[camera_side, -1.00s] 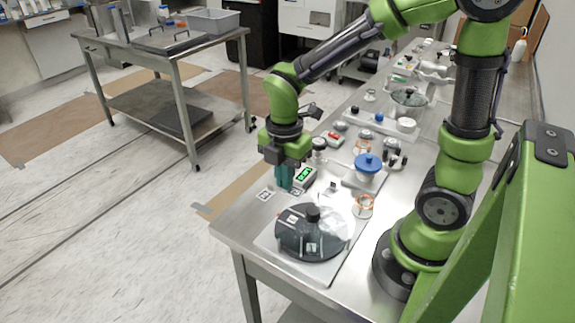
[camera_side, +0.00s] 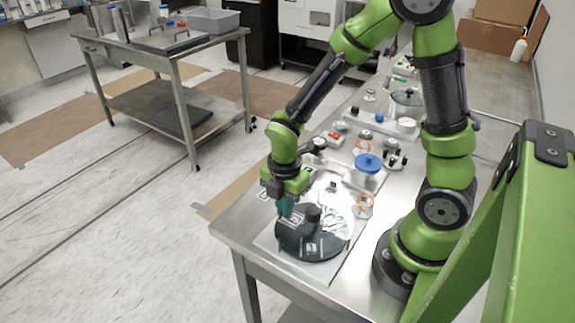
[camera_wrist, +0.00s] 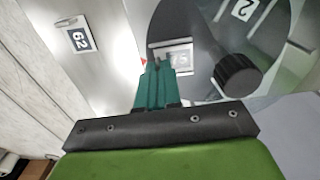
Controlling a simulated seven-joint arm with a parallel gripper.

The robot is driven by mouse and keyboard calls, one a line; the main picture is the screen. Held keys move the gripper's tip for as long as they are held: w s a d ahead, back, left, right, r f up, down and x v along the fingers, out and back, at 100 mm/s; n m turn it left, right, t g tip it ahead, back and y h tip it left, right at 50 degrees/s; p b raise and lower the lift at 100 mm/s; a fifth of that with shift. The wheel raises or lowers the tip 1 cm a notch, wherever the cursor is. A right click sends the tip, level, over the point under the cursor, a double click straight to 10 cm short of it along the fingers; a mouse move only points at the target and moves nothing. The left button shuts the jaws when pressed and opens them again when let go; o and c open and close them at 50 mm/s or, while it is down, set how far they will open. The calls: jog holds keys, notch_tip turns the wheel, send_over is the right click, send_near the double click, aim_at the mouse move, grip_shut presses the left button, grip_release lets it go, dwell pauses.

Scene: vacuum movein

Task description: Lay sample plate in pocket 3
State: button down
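My gripper (camera_side: 284,211) is low over the left rim of a dark round disc (camera_side: 297,242) with a black knob. In the wrist view its teal fingers (camera_wrist: 156,66) are close together, with a small pale sample plate (camera_wrist: 181,58) bearing a number at their tips. The plate overlaps the disc's rim; the exact contact is hard to see. A pocket labelled 2 (camera_wrist: 243,9) shows farther along the disc (camera_wrist: 205,18). Pocket 3's own label cannot be made out. The knob (camera_wrist: 237,75) stands to the right of the fingers.
A tag reading 62 (camera_wrist: 80,39) lies on the metal table left of the disc. A blue-capped vessel (camera_side: 368,163) and an orange-ringed item (camera_side: 363,205) stand behind and right of the disc. The table's left edge is close to my gripper.

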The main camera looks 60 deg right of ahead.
jog(key=c, duration=1.3)
grip_release()
notch_tip(320, 180, up, 12)
jog(key=f, duration=0.1)
notch_tip(320, 180, up, 6)
jog(key=m+t, duration=0.3)
jog(key=m, duration=0.5)
send_over(294, 219)
jog(key=s+r+m+t, duration=0.1)
jog(key=m, duration=0.3)
jog(key=s+r+m+t+y, duration=0.1)
jog(key=r+m, duration=0.1)
jog(key=m, duration=0.3)
jog(key=s+r+m+t+y, duration=0.1)
jog(key=m+t, duration=0.1)
jog(key=m, duration=0.3)
jog(key=shift+s+r, duration=0.3)
jog(key=shift+r, duration=0.05)
